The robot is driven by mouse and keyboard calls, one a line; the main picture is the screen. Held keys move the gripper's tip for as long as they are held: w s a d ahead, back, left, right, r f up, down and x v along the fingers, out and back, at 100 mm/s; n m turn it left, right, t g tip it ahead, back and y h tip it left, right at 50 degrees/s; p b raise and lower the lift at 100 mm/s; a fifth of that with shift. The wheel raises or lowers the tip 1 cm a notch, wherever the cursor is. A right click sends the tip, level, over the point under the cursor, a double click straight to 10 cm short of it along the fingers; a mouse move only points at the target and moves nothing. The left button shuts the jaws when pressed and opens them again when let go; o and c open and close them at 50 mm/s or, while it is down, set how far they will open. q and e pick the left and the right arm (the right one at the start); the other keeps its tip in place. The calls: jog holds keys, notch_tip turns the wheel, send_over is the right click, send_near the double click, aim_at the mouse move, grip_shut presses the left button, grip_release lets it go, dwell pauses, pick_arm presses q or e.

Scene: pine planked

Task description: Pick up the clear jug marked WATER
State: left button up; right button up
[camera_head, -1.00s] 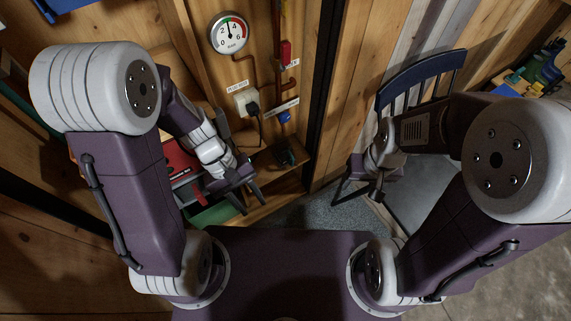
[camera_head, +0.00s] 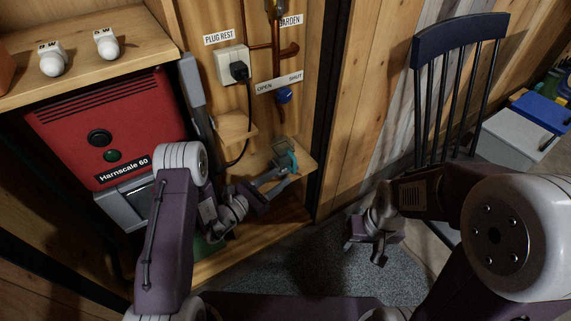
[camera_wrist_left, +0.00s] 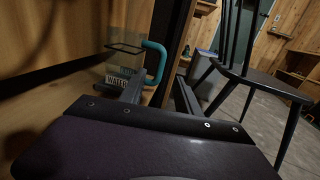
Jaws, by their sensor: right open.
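The clear jug (camera_head: 282,153) with a teal handle stands on a small wooden ledge against the back wall. In the left wrist view the jug (camera_wrist_left: 124,54) shows a see-through body, a WATER label low on it and the teal handle towards the right. My left gripper (camera_head: 280,183) is open and empty, just in front of the jug. In the left wrist view its two fingers (camera_wrist_left: 160,90) stand apart, with the handle ahead between them. Whether a finger touches the jug cannot be told. My right gripper (camera_head: 370,252) is open and empty above the grey floor, away from the jug.
A red Harnscale 60 unit (camera_head: 110,125) stands left under a shelf (camera_head: 130,65). A plug socket (camera_head: 230,66), a pipe and a blue valve (camera_head: 284,95) are above the ledge. A dark post (camera_head: 335,110) stands right of the jug; a blue-backed chair (camera_head: 460,40) is further right.

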aim_at(294, 170)
pick_arm(q)
jog(key=shift+w+d+f+b, duration=0.25)
jog(key=shift+w+d+b, duration=0.1)
jog(key=shift+w+d, duration=0.3)
jog(key=shift+w+d+b, duration=0.45)
jog(key=shift+d, duration=0.1)
jog(key=b+x, duration=0.2)
jog(key=x, duration=0.2)
jog(key=shift+w+b, duration=0.1)
jog(key=shift+b, duration=0.3)
jog(key=shift+w+d+r, duration=0.15)
pick_arm(e)
notch_tip(294, 170, down, 5)
jog(key=shift+f, duration=0.1)
pick_arm(q)
grip_shut()
